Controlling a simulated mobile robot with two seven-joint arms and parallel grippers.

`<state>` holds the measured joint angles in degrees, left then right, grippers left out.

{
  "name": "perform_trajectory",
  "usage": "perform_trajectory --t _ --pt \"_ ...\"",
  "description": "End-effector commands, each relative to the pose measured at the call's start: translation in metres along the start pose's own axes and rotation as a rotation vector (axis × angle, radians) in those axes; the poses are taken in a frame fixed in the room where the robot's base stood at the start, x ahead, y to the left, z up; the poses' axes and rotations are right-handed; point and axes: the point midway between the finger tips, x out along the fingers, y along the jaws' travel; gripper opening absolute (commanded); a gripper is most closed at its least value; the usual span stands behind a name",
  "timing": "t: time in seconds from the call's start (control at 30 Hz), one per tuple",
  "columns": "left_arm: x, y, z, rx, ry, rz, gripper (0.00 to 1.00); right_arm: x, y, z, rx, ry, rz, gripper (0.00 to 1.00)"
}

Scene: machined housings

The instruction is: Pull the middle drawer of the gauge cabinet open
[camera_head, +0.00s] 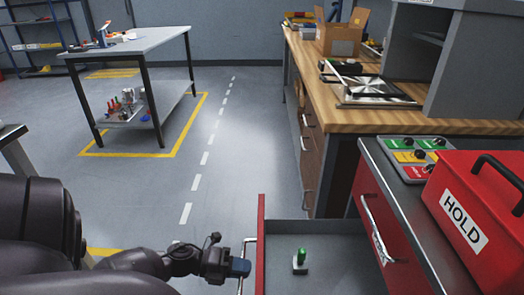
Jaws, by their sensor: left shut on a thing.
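The red gauge cabinet (407,228) stands at the lower right, partly cut off by the frame. Its upper drawer, with a silver handle (376,236), is shut. Below it a grey drawer (335,245), seemingly the middle one, is pulled well out to the left. Its red front (261,245) carries a silver bar handle (246,248). My left gripper (241,267) is shut on this handle, from the left. A small green-topped piece (300,260) stands inside the drawer. Lower drawers are hidden. My right gripper is not in view.
A red HOLD box (480,215) and a panel of coloured labels and knobs (411,155) sit on the cabinet top. A wooden workbench (350,122) stands behind. The grey floor (225,170) is open toward a table (150,42) at the back left.

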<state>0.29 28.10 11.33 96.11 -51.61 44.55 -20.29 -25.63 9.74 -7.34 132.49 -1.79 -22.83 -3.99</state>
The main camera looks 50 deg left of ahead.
Motion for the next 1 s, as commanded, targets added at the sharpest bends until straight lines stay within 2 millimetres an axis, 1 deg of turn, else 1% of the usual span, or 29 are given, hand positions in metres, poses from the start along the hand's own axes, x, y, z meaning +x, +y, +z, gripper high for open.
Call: perform_trajectory --t 0.1,0.2,0.63,0.67,0.7,0.8,1.0 --pt "-0.011 0.002 0.000 -0.001 0.001 0.001 0.00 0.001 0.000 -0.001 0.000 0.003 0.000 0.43" --pt "-0.015 0.003 0.000 0.000 0.001 0.000 0.00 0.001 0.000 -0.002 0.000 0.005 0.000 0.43" --pt "-0.017 0.003 0.000 0.001 0.001 0.000 0.00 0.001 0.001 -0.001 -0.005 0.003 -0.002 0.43" --pt "-0.017 0.003 0.000 0.001 0.001 0.000 0.17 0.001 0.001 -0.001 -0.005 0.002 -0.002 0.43" --pt "-0.017 0.003 0.000 0.001 0.001 0.000 0.23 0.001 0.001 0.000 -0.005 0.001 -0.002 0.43" --pt "-0.017 0.003 0.000 0.001 0.001 0.000 0.36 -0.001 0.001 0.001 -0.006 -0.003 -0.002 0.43" --pt "-0.017 0.003 0.000 0.000 0.001 0.000 0.36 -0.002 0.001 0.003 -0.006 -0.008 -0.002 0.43"
